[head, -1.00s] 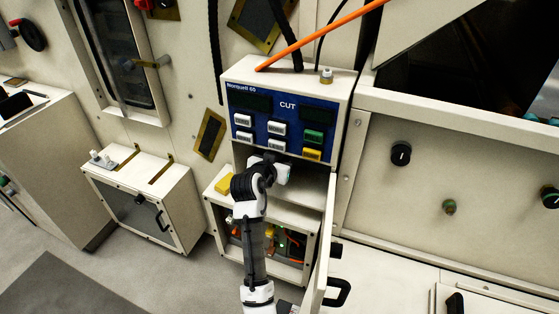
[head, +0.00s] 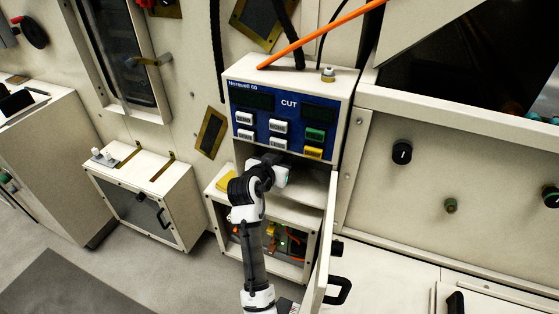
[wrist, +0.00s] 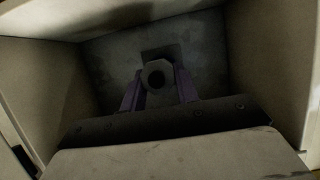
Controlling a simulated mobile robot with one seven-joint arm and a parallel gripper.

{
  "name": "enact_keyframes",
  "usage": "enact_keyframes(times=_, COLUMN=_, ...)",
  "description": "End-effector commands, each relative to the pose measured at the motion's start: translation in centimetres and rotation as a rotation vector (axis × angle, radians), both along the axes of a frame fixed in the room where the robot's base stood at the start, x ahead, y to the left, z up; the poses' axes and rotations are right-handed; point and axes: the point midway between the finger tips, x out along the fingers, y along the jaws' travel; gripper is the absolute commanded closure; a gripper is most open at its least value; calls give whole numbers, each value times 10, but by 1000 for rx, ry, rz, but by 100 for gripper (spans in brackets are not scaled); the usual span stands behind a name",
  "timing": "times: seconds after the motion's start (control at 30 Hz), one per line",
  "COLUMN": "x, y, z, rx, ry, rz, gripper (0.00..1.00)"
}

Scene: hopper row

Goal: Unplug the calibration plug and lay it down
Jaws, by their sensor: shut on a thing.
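I cannot tell whether the plug is still seated there. In the head view my gripper (head: 281,176) is inside the open compartment under the blue panel, and the plug is hidden.
The panelled machine (head: 289,105) overhangs the compartment. Its open door (head: 324,255) stands to the right of my arm. A yellow block (head: 227,180) is left of my arm. A lower bay (head: 285,245) holds wires. A low white cabinet (head: 140,200) stands at left.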

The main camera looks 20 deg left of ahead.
Motion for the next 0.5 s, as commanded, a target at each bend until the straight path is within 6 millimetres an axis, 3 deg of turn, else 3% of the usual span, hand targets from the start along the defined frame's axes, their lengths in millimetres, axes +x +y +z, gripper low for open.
enact_keyframes(times=0.5, x=-12, y=1, z=1, rx=1, ry=-2, rz=1, gripper=97)
